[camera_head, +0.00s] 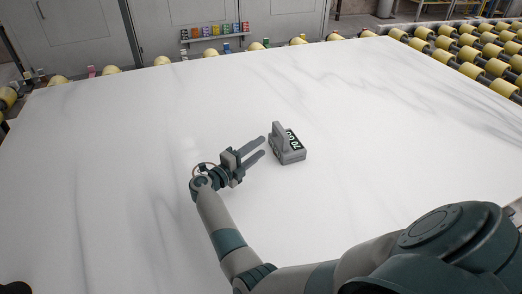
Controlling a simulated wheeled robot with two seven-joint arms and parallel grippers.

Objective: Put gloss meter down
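The gloss meter (292,156) is a small grey box with a handle on top and a dark display with light digits. It sits upright on the white stone slab (380,120), near the middle. My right gripper (263,147) is just left of the gloss meter, low over the slab. Its two fingers are apart and point toward the meter, with nothing between them. The fingertips look close to the handle but clear of it. My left gripper is not in view.
Yellow rollers (470,52) line the slab's right and far edges. A small rack with coloured items (215,32) stands beyond the far edge, before grey cabinets (80,30). The slab around the meter is clear.

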